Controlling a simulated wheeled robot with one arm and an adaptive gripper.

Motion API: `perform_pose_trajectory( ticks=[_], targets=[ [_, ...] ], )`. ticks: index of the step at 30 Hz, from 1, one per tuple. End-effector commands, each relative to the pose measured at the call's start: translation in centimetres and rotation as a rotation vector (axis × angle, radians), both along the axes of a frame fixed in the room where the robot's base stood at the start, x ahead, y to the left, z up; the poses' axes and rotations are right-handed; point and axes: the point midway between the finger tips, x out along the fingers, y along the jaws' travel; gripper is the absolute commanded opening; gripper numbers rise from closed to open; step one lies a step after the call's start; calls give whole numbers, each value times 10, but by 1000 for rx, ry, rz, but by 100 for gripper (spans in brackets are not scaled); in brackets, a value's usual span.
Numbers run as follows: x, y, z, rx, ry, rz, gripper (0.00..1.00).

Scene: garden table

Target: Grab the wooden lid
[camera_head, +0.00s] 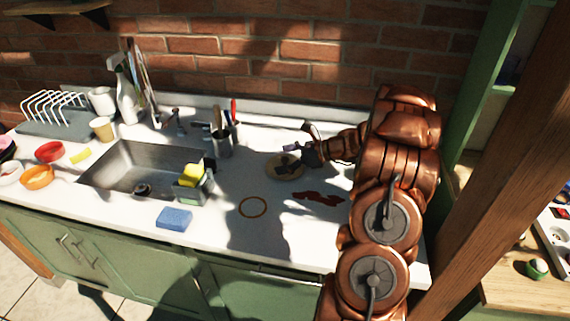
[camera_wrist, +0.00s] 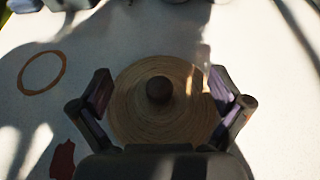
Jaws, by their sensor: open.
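The wooden lid (camera_wrist: 160,118) is round with ring-like grain and a dark round knob (camera_wrist: 159,89) at its centre. It lies on the white counter. In the head view the lid (camera_head: 278,169) is partly covered by my gripper (camera_head: 290,158). In the wrist view my gripper (camera_wrist: 165,90) is open, with one finger at the left side of the lid and the other at its right. The knob sits between the fingers. I cannot tell whether the fingers touch the lid. The lid's near edge is hidden by the gripper.
A brown ring mark (camera_head: 253,207) and a dark red stain (camera_head: 318,198) are on the counter. A utensil holder (camera_head: 221,142) stands left of the lid. The sink (camera_head: 140,168), a sponge caddy (camera_head: 193,187) and a blue sponge (camera_head: 174,218) are farther left. The brick wall rises behind.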

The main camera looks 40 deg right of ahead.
Motion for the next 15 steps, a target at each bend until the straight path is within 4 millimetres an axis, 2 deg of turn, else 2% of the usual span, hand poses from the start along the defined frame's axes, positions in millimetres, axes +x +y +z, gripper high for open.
perform_pose_trajectory(
  ticks=[4,12,15],
  targets=[
    [10,10,-5,-1,0,1,100],
    [12,11,-7,-1,0,0,100],
    [12,11,-7,-1,0,0,92]
  ],
)
